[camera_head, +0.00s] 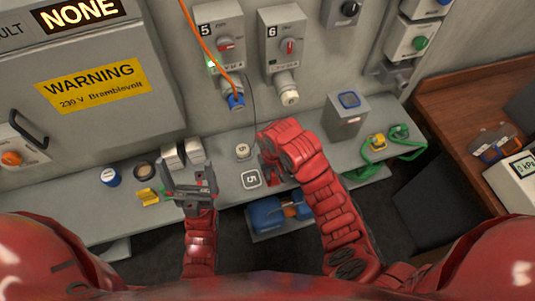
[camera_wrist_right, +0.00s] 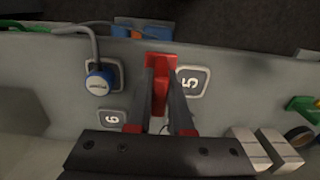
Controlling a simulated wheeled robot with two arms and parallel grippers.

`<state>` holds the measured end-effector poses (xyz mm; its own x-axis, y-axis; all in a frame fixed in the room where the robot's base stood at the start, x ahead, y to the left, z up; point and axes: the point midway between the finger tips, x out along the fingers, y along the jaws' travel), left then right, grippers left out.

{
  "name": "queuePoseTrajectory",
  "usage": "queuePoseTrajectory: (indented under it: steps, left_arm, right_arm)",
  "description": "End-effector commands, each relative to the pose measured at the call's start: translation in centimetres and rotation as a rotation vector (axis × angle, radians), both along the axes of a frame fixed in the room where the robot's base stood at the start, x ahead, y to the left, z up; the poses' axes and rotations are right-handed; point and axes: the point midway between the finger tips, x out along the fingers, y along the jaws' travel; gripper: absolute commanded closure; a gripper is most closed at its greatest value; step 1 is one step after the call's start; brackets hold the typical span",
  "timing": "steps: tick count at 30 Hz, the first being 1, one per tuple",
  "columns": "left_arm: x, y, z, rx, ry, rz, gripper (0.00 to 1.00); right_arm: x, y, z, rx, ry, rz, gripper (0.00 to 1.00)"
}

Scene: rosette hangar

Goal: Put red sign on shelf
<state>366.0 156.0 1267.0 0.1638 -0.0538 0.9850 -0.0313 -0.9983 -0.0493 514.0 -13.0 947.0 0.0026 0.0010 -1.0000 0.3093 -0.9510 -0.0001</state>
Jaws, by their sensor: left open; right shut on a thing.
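My right gripper (camera_wrist_right: 158,85) is shut on a red piece, seen in the right wrist view as the red sign (camera_wrist_right: 158,62). Its face cannot be read from here. My left gripper (camera_head: 190,191) is open and empty, near the white blocks (camera_head: 183,155).
A blue plug (camera_wrist_right: 100,85) sits beside the sign. A grey box (camera_head: 346,116) and green cable (camera_head: 400,146) are right. A blue item (camera_head: 265,214) is below.

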Motion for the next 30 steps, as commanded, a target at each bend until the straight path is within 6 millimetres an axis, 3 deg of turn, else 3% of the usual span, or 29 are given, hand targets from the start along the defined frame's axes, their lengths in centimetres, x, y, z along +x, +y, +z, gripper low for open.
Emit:
queuePoseTrajectory:
  steps: [3,11,13,23,30]
  left_arm:
    - [0.0,0.0,-2.2,0.0,0.0,0.0,0.04]
    - [0.0,0.0,-6.6,0.0,0.0,0.0,0.04]
    - [0.0,0.0,-5.2,0.0,0.0,0.0,0.04]
    - [0.0,0.0,-4.9,0.0,0.0,0.0,0.04]
    - [0.0,0.0,-3.2,0.0,-0.001,0.0,0.04]
  right_arm:
    - [3.0,0.6,-0.9,0.004,0.0,-0.002,1.0]
    - [8.4,1.3,-1.6,0.003,0.0,-0.001,1.0]
    - [9.1,1.4,-0.7,0.001,0.003,-0.001,1.0]
    - [10.6,1.5,-1.1,-0.002,0.004,0.0,1.0]
    - [10.5,1.5,-2.8,-0.002,0.007,0.001,1.0]
